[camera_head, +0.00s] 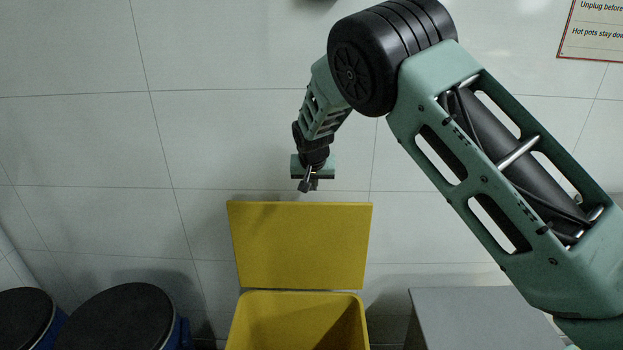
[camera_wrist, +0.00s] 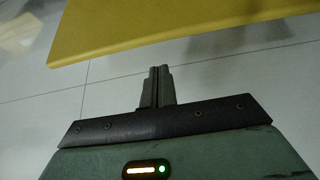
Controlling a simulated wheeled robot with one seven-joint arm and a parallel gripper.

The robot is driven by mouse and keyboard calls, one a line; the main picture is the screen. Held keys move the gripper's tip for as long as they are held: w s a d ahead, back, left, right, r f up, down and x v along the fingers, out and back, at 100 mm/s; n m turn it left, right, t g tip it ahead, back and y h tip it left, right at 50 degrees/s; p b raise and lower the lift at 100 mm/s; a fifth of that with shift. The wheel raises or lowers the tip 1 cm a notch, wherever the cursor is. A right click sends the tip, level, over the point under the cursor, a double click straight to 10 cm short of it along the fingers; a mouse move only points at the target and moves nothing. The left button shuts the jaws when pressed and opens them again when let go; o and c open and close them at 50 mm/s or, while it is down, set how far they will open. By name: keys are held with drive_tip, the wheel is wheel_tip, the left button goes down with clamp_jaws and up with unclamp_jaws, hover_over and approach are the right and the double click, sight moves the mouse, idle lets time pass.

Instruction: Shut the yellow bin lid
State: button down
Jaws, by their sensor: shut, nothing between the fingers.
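The yellow bin (camera_head: 297,322) stands at the bottom middle of the head view, with its open top and inside showing. Its yellow lid (camera_head: 300,245) is raised upright behind the opening, near the tiled wall. My gripper (camera_head: 308,187) is just above the lid's top edge in the head view, shut and empty. In the wrist view the shut fingers (camera_wrist: 158,75) point toward the lid (camera_wrist: 130,25), whose edge crosses the top of the picture. A gap shows between the fingertips and the lid edge there. I cannot tell whether the gripper is behind the lid or over it.
Two dark-topped round drums, one at the far left (camera_head: 22,318) and one beside it (camera_head: 118,322), stand left of the bin. A grey box-like surface (camera_head: 475,318) stands to its right. A sign (camera_head: 592,30) hangs on the wall at upper right.

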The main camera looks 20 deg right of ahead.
sight(313, 200)
drive_tip(key=p+x, duration=0.2)
drive_tip(key=x, duration=0.8)
drive_tip(key=shift+w+d, duration=0.1)
drive_tip(key=shift+w, duration=0.05)
